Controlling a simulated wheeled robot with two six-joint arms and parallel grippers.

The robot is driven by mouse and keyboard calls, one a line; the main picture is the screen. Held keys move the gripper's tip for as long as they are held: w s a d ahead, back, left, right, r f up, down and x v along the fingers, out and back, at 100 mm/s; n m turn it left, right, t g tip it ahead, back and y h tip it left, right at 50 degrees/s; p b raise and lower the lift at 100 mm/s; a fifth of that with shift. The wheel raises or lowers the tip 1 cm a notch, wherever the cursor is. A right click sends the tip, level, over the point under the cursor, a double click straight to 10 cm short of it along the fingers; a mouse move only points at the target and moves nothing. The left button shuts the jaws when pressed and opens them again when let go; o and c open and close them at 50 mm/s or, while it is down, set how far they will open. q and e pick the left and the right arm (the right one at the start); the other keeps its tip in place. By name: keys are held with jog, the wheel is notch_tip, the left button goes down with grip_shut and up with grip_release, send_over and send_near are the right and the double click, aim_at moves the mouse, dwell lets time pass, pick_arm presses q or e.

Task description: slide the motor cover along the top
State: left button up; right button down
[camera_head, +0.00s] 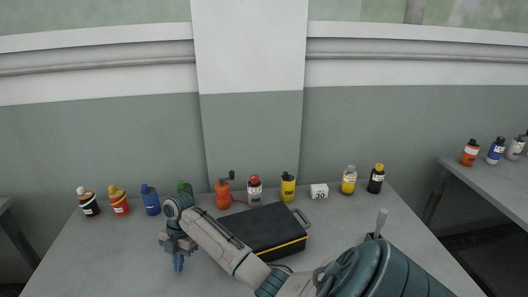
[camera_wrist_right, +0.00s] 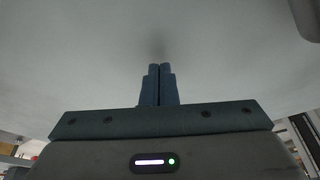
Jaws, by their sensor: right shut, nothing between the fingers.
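A black box-shaped piece with a yellow stripe (camera_head: 268,226) lies on the grey table (camera_head: 120,262). It has a grey handle at its right end and may be the motor cover; I cannot be sure. My right arm crosses in front of it and hides part of its left side and lower edge. My right gripper (camera_head: 178,264) points down over the table, left of the black piece and apart from it. In the right wrist view its two blue fingers (camera_wrist_right: 159,70) are together with nothing between them, over a plain pale surface. My left gripper is not in view.
Several bottles stand along the back of the table, including a blue one (camera_head: 151,200) and a yellow one (camera_head: 288,187). Another table (camera_head: 500,180) is at right. The front left is clear.

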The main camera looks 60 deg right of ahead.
dwell(0.5)
jog(key=shift+s+d+p, duration=0.6)
jog(key=shift+s+d, duration=0.1)
jog(key=shift+d, duration=0.35)
jog(key=shift+s+d+p, duration=0.45)
jog(key=shift+s+d, duration=0.05)
jog(key=shift+d, duration=0.4)
jog(key=shift+s+d, duration=0.15)
jog(key=shift+d, duration=0.05)
jog(key=shift+d, duration=0.1)
jog(key=shift+s+d+p, duration=0.45)
jog(key=shift+s+d, duration=0.2)
jog(key=shift+d, duration=0.3)
